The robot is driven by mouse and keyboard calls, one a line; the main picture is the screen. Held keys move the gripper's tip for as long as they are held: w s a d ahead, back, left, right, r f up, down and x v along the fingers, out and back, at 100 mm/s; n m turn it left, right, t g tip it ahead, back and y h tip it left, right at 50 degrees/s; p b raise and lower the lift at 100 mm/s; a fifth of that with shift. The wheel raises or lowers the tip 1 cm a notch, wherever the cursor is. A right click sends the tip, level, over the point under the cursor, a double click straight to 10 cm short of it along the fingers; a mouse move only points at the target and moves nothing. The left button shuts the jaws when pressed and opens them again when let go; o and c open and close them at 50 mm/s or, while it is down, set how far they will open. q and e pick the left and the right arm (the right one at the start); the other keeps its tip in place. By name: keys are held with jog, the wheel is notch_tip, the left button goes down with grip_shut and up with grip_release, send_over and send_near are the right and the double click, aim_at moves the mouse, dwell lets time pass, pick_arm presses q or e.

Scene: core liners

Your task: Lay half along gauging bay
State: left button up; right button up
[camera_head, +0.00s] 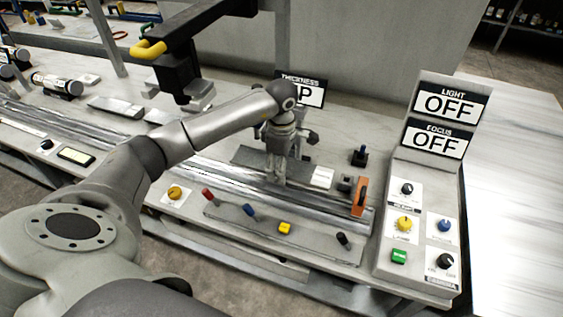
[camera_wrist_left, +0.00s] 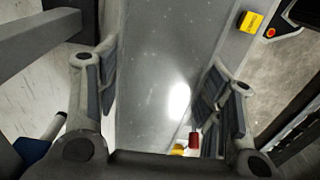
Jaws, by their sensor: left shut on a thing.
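A long grey metallic half (camera_head: 322,206) lies lengthwise along the bench, below the thickness sign (camera_head: 302,89). In the left wrist view the half (camera_wrist_left: 160,75) shows as a smooth grey surface with a bright glint, running between the two fingers. My left gripper (camera_head: 276,180) points down over it and is shut on it, one finger at each side. The gauging bay is not clearly told apart from the channel under the half; my gripper and the half hide part of it. My right gripper is not in view.
An orange upright piece (camera_head: 360,197) stands near the right end. Red (camera_head: 207,195), blue (camera_head: 249,211) and yellow (camera_head: 285,228) pieces sit in front. A control panel (camera_head: 421,222) stands right; a black overhead arm with a yellow handle (camera_head: 148,49) hangs behind.

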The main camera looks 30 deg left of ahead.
pick_arm(q)
jog(key=shift+f+b, duration=1.55)
jog(key=shift+f, duration=1.7)
jog(key=shift+f+b, duration=0.4)
jog(key=shift+b, duration=0.2)
jog(key=o, duration=1.5)
jog(key=shift+c, duration=0.2)
jog(key=shift+o, duration=1.1)
jog(key=o, duration=0.3)
jog(key=shift+s+f, duration=0.1)
